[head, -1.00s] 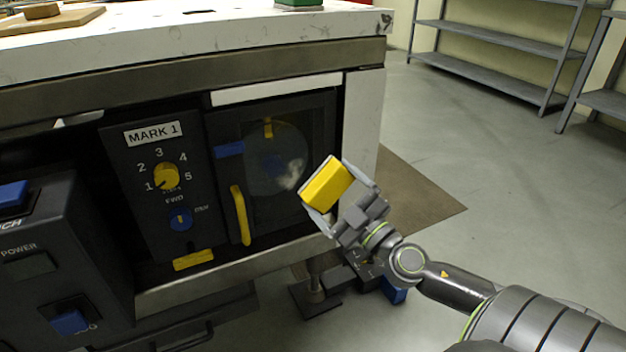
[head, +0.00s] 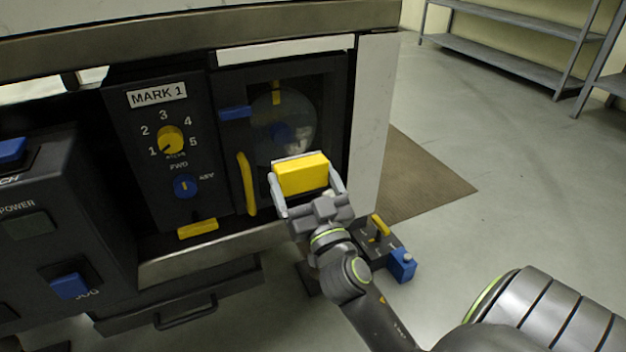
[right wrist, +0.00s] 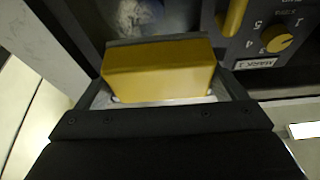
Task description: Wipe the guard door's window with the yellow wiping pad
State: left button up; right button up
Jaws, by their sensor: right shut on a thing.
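The yellow wiping pad (head: 302,174) is held between the fingers of my right gripper (head: 307,183), which is shut on it. The guard door (head: 330,110) is a dark panel with a yellow handle (head: 246,184) on its left side. Its window (head: 296,108) shows a round disc behind it with a smudged, pale patch. The pad is in front of the window's lower part; I cannot tell whether it touches. In the right wrist view the pad (right wrist: 158,72) fills the middle, with part of the window (right wrist: 150,18) beyond it. My left gripper is out of view.
The MARK 1 panel (head: 130,145) with a yellow knob (head: 169,140) and blue knob (head: 186,186) stands left of the door. A dark control box (head: 40,260) stands further left. A blue-and-black device (head: 402,264) is on the floor at right. Open floor lies beyond.

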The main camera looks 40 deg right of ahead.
jog(key=shift+w+d, duration=0.25)
jog(key=shift+w, duration=0.75)
jog(key=shift+w+d, duration=0.2)
jog(key=shift+w, duration=0.75)
jog(key=shift+w+d, duration=0.25)
jog(key=shift+w, duration=0.75)
jog(key=shift+w+d+b, duration=0.25)
jog(key=shift+w+b, duration=0.25)
jog(key=shift+w, duration=0.45)
